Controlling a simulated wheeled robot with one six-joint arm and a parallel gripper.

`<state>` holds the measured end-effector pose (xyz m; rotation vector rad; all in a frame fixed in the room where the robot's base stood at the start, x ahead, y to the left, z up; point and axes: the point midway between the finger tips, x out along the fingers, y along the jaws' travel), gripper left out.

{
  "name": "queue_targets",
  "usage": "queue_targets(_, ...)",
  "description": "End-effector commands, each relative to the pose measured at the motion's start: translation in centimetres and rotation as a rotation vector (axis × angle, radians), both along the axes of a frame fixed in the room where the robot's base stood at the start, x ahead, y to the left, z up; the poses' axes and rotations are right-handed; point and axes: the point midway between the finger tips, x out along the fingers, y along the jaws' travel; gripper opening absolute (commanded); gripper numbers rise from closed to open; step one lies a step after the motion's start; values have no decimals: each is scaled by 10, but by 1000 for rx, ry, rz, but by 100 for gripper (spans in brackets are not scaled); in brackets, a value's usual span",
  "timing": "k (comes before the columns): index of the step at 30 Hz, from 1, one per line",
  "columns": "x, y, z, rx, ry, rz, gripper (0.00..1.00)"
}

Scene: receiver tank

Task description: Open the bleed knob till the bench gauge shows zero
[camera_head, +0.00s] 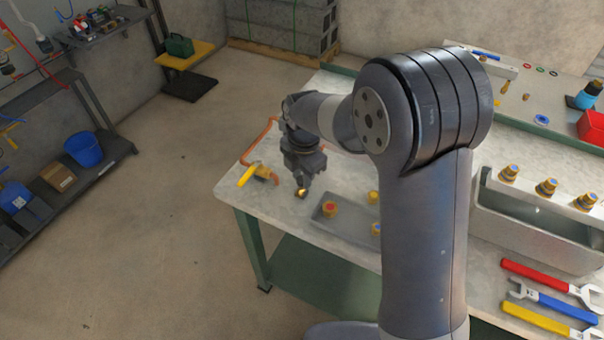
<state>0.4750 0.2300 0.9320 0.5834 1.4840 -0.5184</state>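My gripper (301,187) points down over the left part of the bench (235,193), near its front-left corner. A small brass-coloured piece (300,194) shows at its fingertips; I cannot tell whether the fingers touch it, or whether it is the bleed knob. The finger gap is too small to make out. A copper pipe (262,134) runs behind the gripper, with a yellow lever (248,176) and brass valve to its left. No bench gauge face can be made out; my arm covers much of the bench middle.
A shallow grey tray (322,218) with brass fittings lies right of the gripper. Right of my arm are a grey trough (535,232) with brass fittings along its top and red, blue and yellow wrenches (545,268). The floor to the left is clear.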

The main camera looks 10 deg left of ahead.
Motion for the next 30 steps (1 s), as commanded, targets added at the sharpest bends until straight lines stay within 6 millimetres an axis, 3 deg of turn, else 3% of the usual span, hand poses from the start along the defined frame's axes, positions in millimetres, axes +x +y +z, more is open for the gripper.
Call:
queue_targets(8, 0, 0, 0, 1, -1, 0, 4)
queue_targets(20, 0, 0, 0, 1, -1, -88, 4)
queue_targets(30, 0, 1, 0, 0, -2, -362, 4)
